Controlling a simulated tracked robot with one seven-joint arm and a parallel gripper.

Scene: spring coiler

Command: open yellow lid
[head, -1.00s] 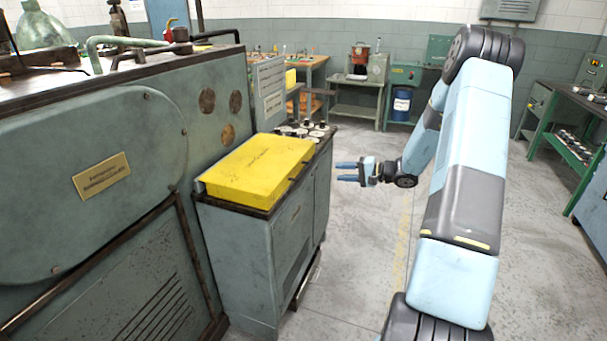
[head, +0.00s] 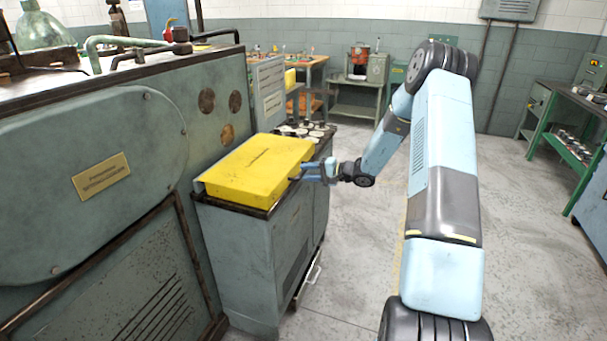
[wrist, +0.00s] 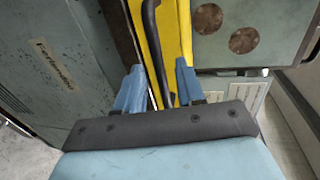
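The yellow lid (head: 255,165) lies closed on top of a grey-green cabinet, in the middle left of the head view. Its right edge faces my gripper. In the wrist view the yellow lid (wrist: 178,45) is a strip with a dark bar-like handle (wrist: 153,45) along it. My gripper (head: 304,174) is at the lid's right edge. In the wrist view my gripper (wrist: 158,85) has its two blue fingers apart, with the dark handle between them. I cannot tell whether either finger touches the handle.
The large grey-green machine (head: 90,190) stands left of the cabinet (head: 245,260). Round parts (head: 305,131) sit on the cabinet top behind the lid. A sign panel (head: 269,92) rises behind the lid.

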